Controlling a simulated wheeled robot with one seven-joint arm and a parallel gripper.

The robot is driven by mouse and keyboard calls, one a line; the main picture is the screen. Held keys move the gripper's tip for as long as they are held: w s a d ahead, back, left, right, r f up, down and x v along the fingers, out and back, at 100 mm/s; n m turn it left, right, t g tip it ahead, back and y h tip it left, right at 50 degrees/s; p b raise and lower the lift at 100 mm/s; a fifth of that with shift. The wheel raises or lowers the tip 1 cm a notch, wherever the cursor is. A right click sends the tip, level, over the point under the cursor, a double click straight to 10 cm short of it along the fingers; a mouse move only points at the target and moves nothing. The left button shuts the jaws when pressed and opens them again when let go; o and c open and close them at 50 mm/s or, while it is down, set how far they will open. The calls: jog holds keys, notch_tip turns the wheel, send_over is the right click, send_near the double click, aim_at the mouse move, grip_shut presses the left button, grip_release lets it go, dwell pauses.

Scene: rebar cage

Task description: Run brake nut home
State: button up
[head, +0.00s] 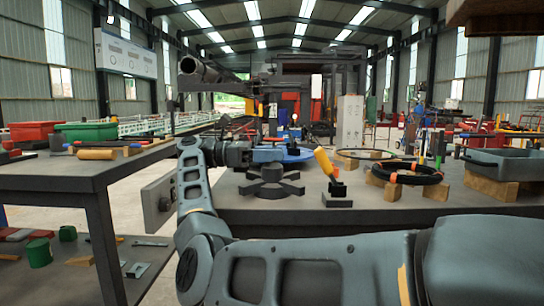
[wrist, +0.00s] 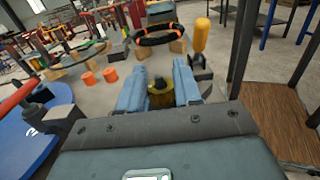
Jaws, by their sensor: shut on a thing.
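My gripper (wrist: 157,84) has its two blue-grey fingers on either side of a brass-coloured nut (wrist: 159,98) in the wrist view, shut on it. A dark stub shows at the top of the nut between the fingers. In the head view my gripper (head: 268,155) is over the bench, its fingers lying level just above a dark star-shaped fixture (head: 271,188). The nut cannot be made out there. Whether the nut is seated on a thread is hidden by the fingers and the palm.
A blue disc (head: 298,155) lies behind the gripper; it is at left in the wrist view (wrist: 42,138). A yellow-handled clamp (head: 325,162) stands to the right. A black ring (head: 407,174) rests on wooden blocks beyond it. A grey tray (head: 505,162) is far right.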

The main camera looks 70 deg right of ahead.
jog(key=o, duration=0.9)
jog(key=shift+b+v, duration=0.45)
jog(key=shift+v, duration=3.35)
